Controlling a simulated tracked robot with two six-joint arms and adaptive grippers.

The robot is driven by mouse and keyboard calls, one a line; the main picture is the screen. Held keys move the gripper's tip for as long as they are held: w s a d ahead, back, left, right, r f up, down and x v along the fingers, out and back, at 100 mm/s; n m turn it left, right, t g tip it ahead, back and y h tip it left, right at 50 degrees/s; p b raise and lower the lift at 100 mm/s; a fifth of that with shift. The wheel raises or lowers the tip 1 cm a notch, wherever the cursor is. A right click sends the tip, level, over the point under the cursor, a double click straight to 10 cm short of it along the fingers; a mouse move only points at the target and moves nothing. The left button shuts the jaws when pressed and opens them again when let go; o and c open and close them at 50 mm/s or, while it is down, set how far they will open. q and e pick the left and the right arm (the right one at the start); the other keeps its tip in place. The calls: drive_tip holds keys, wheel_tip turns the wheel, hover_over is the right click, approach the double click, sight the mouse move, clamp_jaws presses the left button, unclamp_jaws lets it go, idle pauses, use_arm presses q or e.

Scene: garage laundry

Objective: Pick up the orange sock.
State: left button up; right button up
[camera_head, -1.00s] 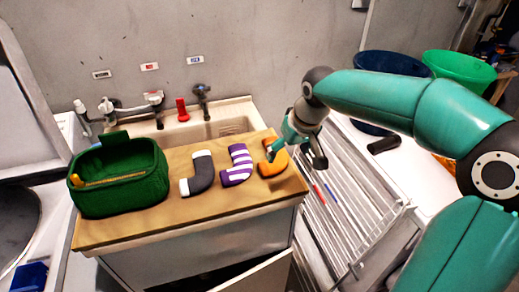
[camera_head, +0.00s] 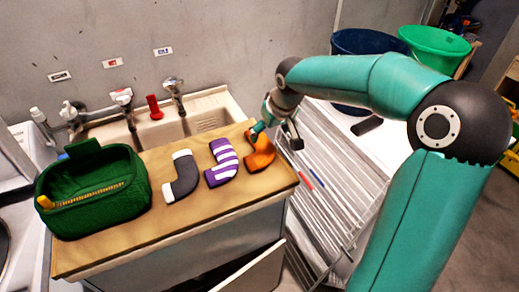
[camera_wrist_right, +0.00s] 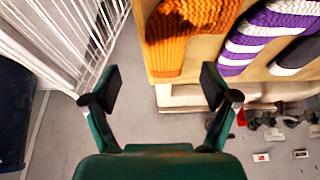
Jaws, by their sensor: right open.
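The orange sock (camera_head: 261,154) lies on the wooden board at its right end, right of the striped sock. It also shows in the wrist view (camera_wrist_right: 178,48), cut off by the top edge. My right gripper (camera_head: 276,134) is open and empty at the far right end of the orange sock, partly covering it in the head view. In the wrist view my right gripper (camera_wrist_right: 162,88) has its fingers spread; the sock lies beyond them, offset to the right. Contact cannot be told. My left gripper is out of view.
A purple-white striped sock (camera_head: 222,161) and a dark grey sock (camera_head: 182,178) lie left of it on the wooden board (camera_head: 150,238). A green bag (camera_head: 92,195) stands further left. Behind are a sink (camera_head: 205,122) and taps. A drying rack (camera_head: 325,165) stands right.

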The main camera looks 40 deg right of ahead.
sight(264, 143)
drive_tip(key=shift+a+p+x, duration=0.2)
drive_tip(key=shift+x, duration=1.3)
drive_tip(key=shift+a+p+x, duration=0.15)
drive_tip(key=shift+p+x, duration=0.05)
drive_tip(key=shift+x, duration=1.25)
drive_tip(key=c, duration=1.2)
drive_tip(key=shift+r, duration=0.1)
